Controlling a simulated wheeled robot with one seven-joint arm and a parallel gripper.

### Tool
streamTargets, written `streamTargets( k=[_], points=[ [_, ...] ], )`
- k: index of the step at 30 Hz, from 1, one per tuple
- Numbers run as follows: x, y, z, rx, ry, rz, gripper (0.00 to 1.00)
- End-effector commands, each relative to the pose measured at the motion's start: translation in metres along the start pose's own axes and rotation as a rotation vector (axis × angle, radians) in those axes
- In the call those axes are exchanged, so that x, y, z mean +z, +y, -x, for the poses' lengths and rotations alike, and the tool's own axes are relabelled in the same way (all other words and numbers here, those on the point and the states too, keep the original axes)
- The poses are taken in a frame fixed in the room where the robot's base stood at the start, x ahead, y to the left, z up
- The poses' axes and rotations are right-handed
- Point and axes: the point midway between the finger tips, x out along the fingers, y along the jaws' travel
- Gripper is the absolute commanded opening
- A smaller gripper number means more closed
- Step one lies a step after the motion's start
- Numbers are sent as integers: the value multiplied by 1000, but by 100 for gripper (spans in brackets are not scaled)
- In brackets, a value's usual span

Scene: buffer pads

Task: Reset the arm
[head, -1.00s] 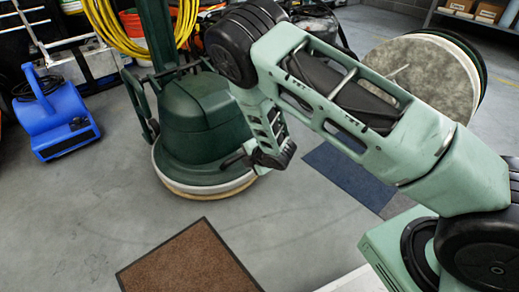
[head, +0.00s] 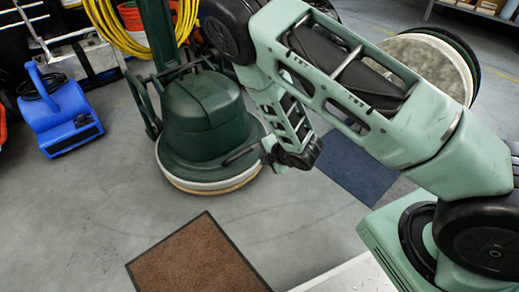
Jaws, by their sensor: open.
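My arm rises from the lower right of the head view, bends at a black elbow joint in the upper middle, and comes down to my gripper (head: 257,161). My gripper is open, with nothing seen between its fingers. It appears in front of the right edge of the green floor machine (head: 203,120). I cannot tell how far apart they are. The machine stands upright on a round base with a pale pad underneath. A stack of round pads (head: 440,65) stands on edge behind my arm at the upper right, partly hidden by it.
A blue blower (head: 62,118) sits on the floor at left. A brown mat (head: 195,262) lies in front and a blue mat (head: 358,165) lies behind my arm. A yellow hose (head: 120,35) hangs at the back. The grey floor between blower and brown mat is clear.

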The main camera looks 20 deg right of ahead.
Motion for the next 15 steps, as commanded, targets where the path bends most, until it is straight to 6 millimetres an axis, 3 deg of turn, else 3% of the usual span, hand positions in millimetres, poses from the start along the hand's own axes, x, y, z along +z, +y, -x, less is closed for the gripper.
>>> streamTargets(
  k=[8, 11, 15],
  points=[
    [-3, 5, 3, -6, -3, -25, 43],
    [-12, 19, 12, -33, -13, -115, 43],
    [-40, 48, 43, -121, -33, -344, 43]
  ],
)
